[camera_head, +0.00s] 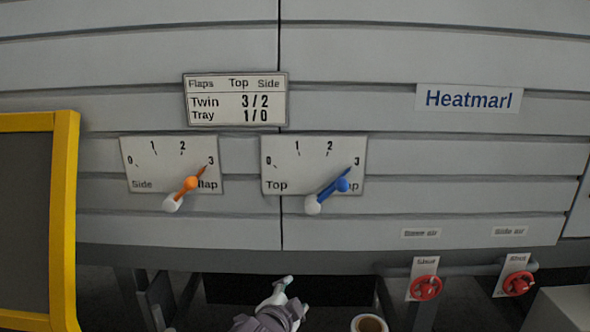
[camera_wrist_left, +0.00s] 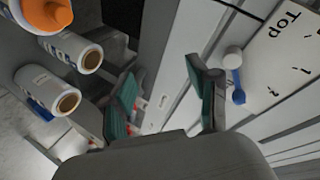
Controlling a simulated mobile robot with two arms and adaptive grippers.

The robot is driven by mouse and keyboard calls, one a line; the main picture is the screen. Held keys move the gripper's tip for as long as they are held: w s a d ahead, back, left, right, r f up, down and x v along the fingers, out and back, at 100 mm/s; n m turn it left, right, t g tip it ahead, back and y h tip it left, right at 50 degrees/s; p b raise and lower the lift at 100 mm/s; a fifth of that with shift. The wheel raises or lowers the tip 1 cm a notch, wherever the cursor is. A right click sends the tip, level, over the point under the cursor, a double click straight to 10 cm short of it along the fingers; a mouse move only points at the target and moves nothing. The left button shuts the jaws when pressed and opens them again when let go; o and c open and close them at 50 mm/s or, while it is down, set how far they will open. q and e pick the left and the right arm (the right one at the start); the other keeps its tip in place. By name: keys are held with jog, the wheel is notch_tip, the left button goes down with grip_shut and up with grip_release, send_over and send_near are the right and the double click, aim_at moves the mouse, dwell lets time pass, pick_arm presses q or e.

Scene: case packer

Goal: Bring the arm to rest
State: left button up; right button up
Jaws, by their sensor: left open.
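My left gripper (camera_head: 288,294) is at the bottom middle of the head view, below the machine's front panel and apart from both levers. In the left wrist view the gripper (camera_wrist_left: 162,80) is open, with teal pads on both fingers and nothing between them. The orange lever (camera_head: 187,187) on the Side dial (camera_head: 145,170) points up right to 3. The blue lever (camera_head: 330,192) on the Top dial (camera_head: 290,165) also points to 3. The blue lever (camera_wrist_left: 237,88) shows to the right of the gripper in the wrist view. My right gripper is in neither view.
A card (camera_head: 235,99) reads Twin 3/2 and Tray 1/0. Two red valve wheels (camera_head: 426,288) (camera_head: 517,283) are at lower right. A yellow-framed panel (camera_head: 62,225) stands at left.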

pick_arm(q)
jog(key=s+a+f+n+g+y, duration=0.2)
jog(key=s+a+f+n+g, duration=0.3)
jog(key=s+a+f, duration=0.65)
jog(key=s+a+f+n+g+y, duration=0.1)
jog(key=s+a+f+n, duration=0.15)
jog(key=s, duration=0.55)
jog(key=s+a+f+n+g, duration=0.15)
jog(key=s+a, duration=0.25)
jog(key=s, duration=0.4)
jog(key=s+a+f+n+g+y, duration=0.1)
jog(key=s+a+n+g, duration=0.15)
jog(key=s, duration=0.45)
notch_tip(320, 180, down, 34)
jog(key=s+b, duration=0.3)
jog(key=b, duration=0.3)
jog(key=s+a+f+g+b, duration=0.2)
jog(key=s+a+f+b, duration=0.1)
jog(key=s+f, duration=1.3)
notch_tip(320, 180, down, 3)
jog(key=shift+a+r+b, duration=0.15)
jog(key=shift+a+b, duration=0.05)
jog(key=shift+b, duration=0.3)
